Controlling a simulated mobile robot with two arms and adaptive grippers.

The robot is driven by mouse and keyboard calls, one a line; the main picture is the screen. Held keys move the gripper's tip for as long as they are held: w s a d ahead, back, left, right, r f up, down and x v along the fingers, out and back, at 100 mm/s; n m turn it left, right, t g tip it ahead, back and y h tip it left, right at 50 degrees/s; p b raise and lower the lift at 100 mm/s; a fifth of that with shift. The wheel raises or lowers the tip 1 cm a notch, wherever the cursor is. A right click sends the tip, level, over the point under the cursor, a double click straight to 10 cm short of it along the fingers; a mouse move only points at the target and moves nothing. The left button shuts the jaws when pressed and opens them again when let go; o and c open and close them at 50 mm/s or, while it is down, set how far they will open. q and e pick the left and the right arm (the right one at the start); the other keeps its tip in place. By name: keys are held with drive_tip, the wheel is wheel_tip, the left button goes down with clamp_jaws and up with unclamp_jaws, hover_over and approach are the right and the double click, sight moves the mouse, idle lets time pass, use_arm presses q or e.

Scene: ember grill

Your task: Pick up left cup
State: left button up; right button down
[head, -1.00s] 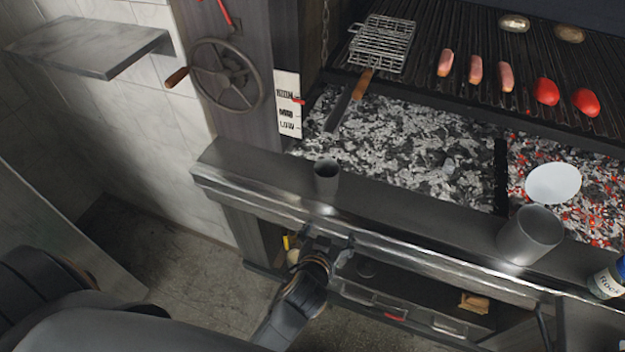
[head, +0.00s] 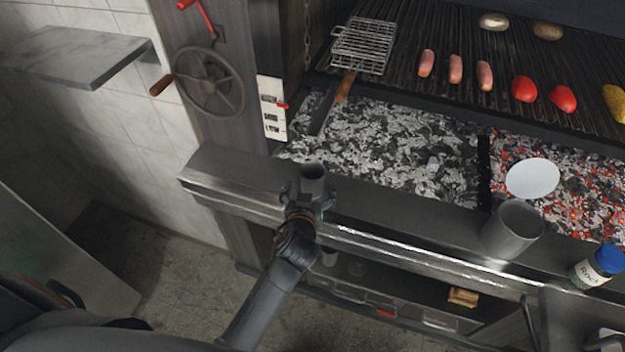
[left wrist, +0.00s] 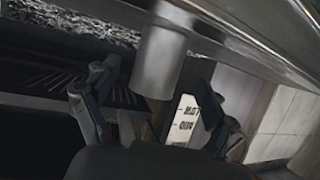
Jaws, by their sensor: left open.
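The left cup (head: 313,172) is a small grey metal cylinder on the steel ledge at the front of the grill. My left gripper (head: 306,195) is open at the ledge's front side, with its fingers spread to either side of the cup's lower part in the head view. In the left wrist view the cup (left wrist: 162,62) lies ahead between the two spread fingers of the gripper (left wrist: 155,90); I cannot tell whether either finger touches it. A larger grey cup (head: 512,230) stands further right on the ledge. My right gripper is not in view.
The steel ledge (head: 405,218) is clear between the cups. A blue-capped bottle (head: 598,266) stands at its right end. Behind are coals, a white plate (head: 532,178) and a grate with sausages (head: 456,69) and tomatoes. A crank wheel (head: 208,82) is at the left.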

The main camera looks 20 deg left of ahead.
sight(311, 186)
use_arm(q)
drive_tip(key=p+x, duration=0.1)
drive_tip(key=x, duration=0.4)
drive_tip(key=shift+d+f, duration=0.1)
drive_tip(key=shift+d, duration=0.05)
drive_tip(key=shift+s, duration=0.1)
drive_tip(key=c, duration=1.3)
